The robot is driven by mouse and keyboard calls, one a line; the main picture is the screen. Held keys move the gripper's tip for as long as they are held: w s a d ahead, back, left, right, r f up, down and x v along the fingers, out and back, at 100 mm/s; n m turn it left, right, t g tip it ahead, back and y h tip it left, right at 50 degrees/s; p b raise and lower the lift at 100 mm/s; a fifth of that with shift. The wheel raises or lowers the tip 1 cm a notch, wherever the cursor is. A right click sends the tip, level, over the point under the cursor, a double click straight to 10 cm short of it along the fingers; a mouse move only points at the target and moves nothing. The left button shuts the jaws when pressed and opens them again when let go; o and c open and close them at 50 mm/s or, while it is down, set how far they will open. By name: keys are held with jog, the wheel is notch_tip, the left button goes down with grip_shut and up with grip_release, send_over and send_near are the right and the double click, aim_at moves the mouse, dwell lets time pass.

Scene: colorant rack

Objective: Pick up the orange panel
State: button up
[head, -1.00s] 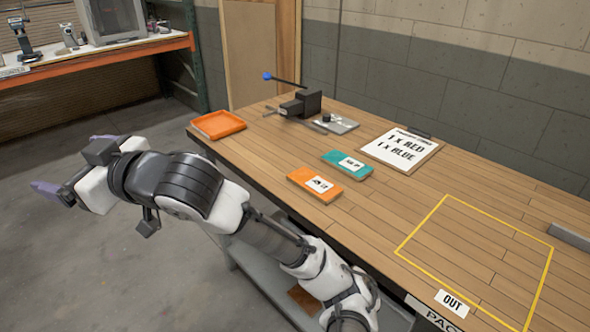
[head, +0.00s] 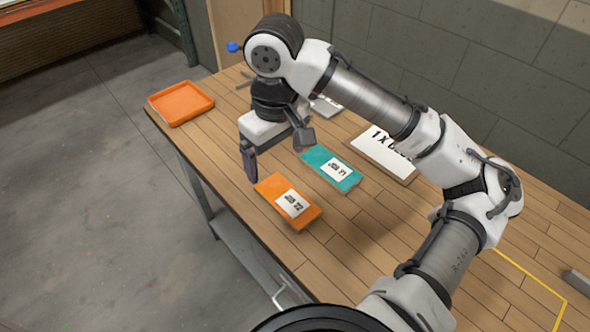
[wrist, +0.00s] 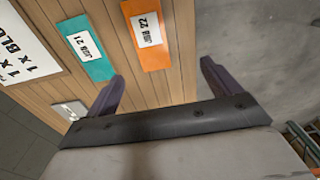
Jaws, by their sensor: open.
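The orange panel (head: 287,200) lies flat on the wooden table near its front edge, with a white label on top. It also shows in the wrist view (wrist: 152,55), ahead of the fingers. My gripper (head: 250,165) hangs above the table, beyond and to the left of the orange panel, apart from it. In the wrist view my gripper (wrist: 160,85) is open and empty, with its two dark fingers wide apart. A teal panel (head: 318,158) with a white label lies beside the orange one, separated by a small gap.
An orange tray (head: 182,103) sits at the table's far left corner. A white sign board (head: 375,155) lies behind the teal panel, partly hidden by my arm. A yellow outline (head: 535,282) is at the right. The bare wood (head: 350,235) right of the orange panel is clear.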

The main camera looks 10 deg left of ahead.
jog(key=d, duration=0.1)
send_over(289, 200)
jog(key=shift+h, duration=0.3)
jog(key=f, duration=0.8)
jog(key=shift+s+a+f, duration=0.1)
jog(key=shift+s+a, duration=0.1)
jog(key=shift+a, duration=0.05)
jog(key=shift+w+d+f+p, duration=0.15)
jog(key=shift+f+p, duration=0.25)
jog(key=shift+f, duration=0.95)
jog(key=shift+w+d+f+p, duration=0.15)
jog(key=shift+f+p, duration=0.25)
jog(key=shift+f, duration=0.95)
jog(key=shift+c, duration=0.3)
jog(key=c, duration=1)
jog(key=shift+c, duration=0.2)
jog(key=shift+r, duration=0.15)
